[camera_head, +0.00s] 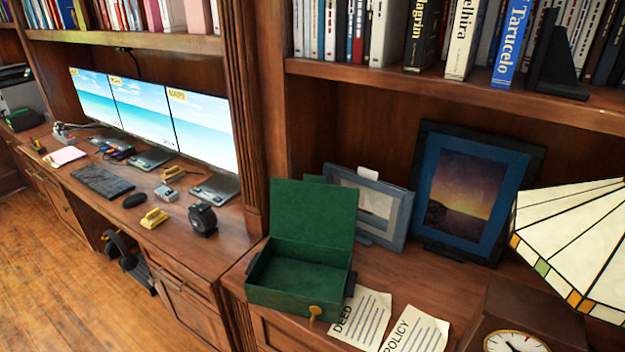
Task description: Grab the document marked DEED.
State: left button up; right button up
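The document marked DEED (366,318) is a cream sheet lying on the wooden cabinet top, just right of the green box, with its title facing up. A second sheet marked POLICY (416,331) lies to its right, close beside it. The green box (300,297) stands with its lid (313,211) raised, and a gold key (315,312) shows at its front. The visible part of its inside looks empty. Neither of my grippers shows in the head view.
A clock in a wooden case (520,310) and a stained-glass lamp shade (575,240) are at the right. Picture frames (472,190) stand behind the papers. A desk with three monitors (205,125) is at the left. Wood floor (60,260) is open at lower left.

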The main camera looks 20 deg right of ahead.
aim_at(365, 318)
jog(key=z, duration=1)
